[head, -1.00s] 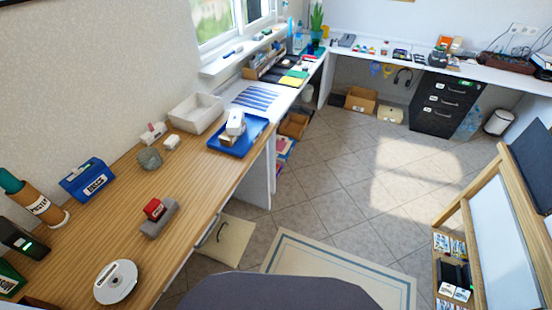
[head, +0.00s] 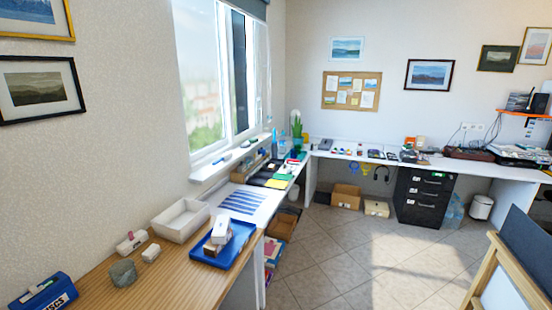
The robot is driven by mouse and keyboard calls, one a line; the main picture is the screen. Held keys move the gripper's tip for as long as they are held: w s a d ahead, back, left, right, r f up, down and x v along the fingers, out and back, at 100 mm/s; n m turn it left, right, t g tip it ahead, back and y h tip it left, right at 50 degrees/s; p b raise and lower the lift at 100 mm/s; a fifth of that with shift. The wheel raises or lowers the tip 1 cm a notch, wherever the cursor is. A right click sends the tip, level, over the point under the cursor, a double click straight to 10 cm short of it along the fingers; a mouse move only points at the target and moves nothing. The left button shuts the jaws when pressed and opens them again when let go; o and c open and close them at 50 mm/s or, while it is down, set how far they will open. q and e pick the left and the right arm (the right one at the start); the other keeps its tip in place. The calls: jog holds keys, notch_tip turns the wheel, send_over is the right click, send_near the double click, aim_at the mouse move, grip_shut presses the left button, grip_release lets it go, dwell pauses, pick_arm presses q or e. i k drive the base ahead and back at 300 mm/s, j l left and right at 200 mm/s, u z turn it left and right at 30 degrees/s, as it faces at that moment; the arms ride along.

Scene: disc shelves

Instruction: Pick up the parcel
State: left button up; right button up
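No thing is clearly marked as the parcel. A small white box (head: 221,230) stands beside or on a small brown block (head: 212,247) in the blue tray (head: 241,238) on the wooden desk. A brown cardboard box (head: 345,196) sits on the floor under the far white counter, with a paler box (head: 376,208) to its right. I cannot tell which of these is the parcel. Neither of my grippers is in view.
The wooden desk (head: 170,285) runs along the left wall, with a white bin (head: 180,235) and a blue box (head: 43,293) on it. A black drawer unit (head: 424,198) stands under the far counter. A wooden-framed board (head: 500,275) is at right. The tiled floor between is clear.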

aim_at(219, 236)
jog(key=i+l+u, duration=0.4)
jog(key=l, duration=0.25)
jog(key=i+l+u, duration=0.2)
jog(key=l, duration=0.2)
jog(key=i+l+u, duration=0.2)
jog(key=l, duration=0.2)
jog(key=l+u, duration=0.2)
jog(key=l, duration=0.2)
jog(key=i+l+u, duration=0.15)
jog(key=l, duration=0.25)
jog(key=k, duration=0.05)
